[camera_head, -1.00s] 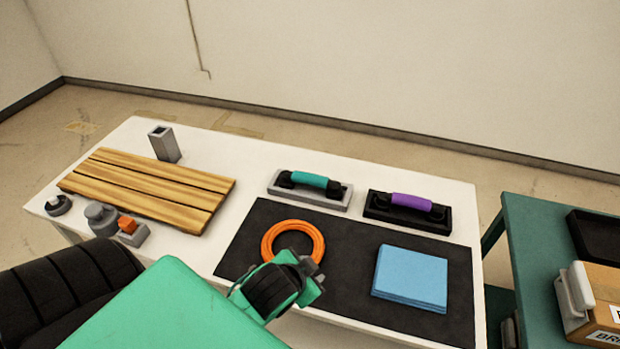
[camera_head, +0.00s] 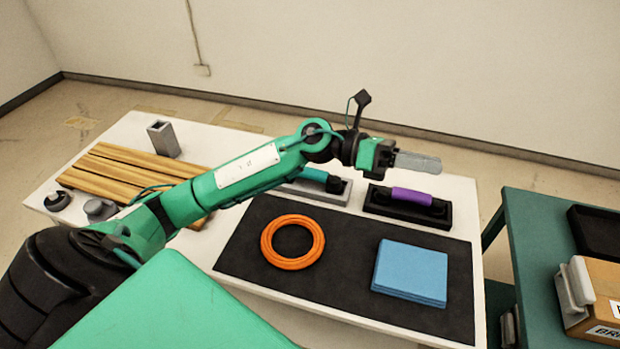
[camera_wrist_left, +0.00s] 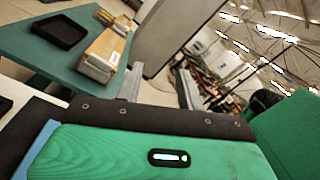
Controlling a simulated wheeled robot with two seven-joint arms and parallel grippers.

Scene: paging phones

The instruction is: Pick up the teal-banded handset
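The teal-banded handset (camera_head: 313,175) lies on its grey base (camera_head: 320,195) at the back of the white table in the head view. My left forearm covers its left part. My left gripper (camera_head: 425,162) is raised in the air, to the right of this handset in the picture, with its fingers pointing right. In the left wrist view its two grey fingers (camera_wrist_left: 158,92) stand apart with nothing between them. The purple-banded handset (camera_head: 411,196) rests on a black base below the gripper in the picture. My right gripper is not in view.
On a dark mat (camera_head: 345,235) lie an orange ring (camera_head: 265,247) and blue sheets (camera_head: 410,270). Wooden slats (camera_head: 100,180) and a grey square holder (camera_head: 163,138) stand left. A green table (camera_head: 540,235) at right carries a black tray and a cardboard box (camera_head: 600,295).

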